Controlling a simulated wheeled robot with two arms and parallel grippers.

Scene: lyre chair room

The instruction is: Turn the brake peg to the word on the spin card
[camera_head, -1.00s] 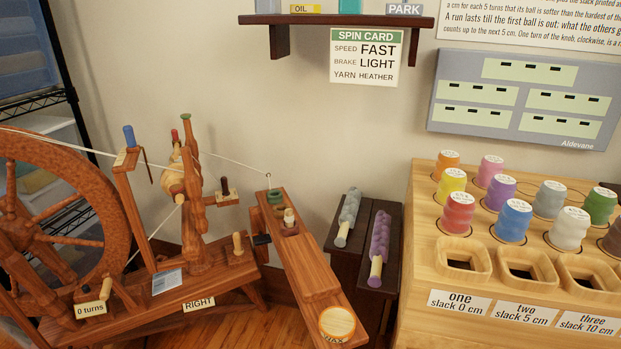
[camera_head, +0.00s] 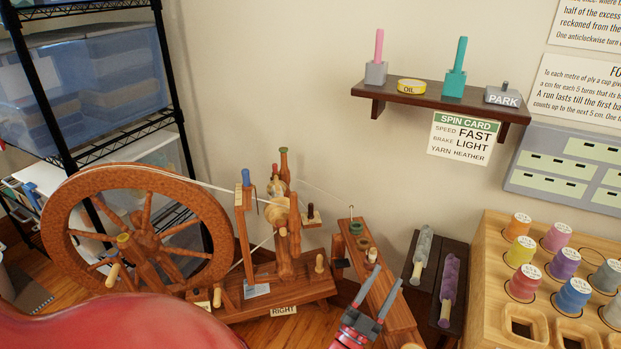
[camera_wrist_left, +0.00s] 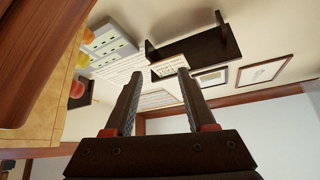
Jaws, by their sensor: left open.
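The spinning wheel (camera_head: 140,172) stands at left centre in the head view. Its upright parts carry a blue-topped peg (camera_head: 245,177), a green-topped post (camera_head: 283,160) and a dark peg (camera_head: 310,211); I cannot tell which is the brake peg. The spin card (camera_head: 460,139) hangs under the wall shelf and reads speed FAST, brake LIGHT, yarn HEATHER. My left gripper (camera_head: 387,275) is open and empty, in front of the wooden rail (camera_head: 395,318) right of the wheel. In the left wrist view its jaws (camera_wrist_left: 159,75) are apart, facing the wall. My right gripper is not in view.
The wall shelf (camera_head: 430,95) holds an oil tin and a PARK block. A dark stand (camera_head: 428,305) with two yarn bobbins and a wooden rack (camera_head: 490,250) of coloured spools are to the right. A wire shelving unit (camera_head: 120,143) stands behind the wheel.

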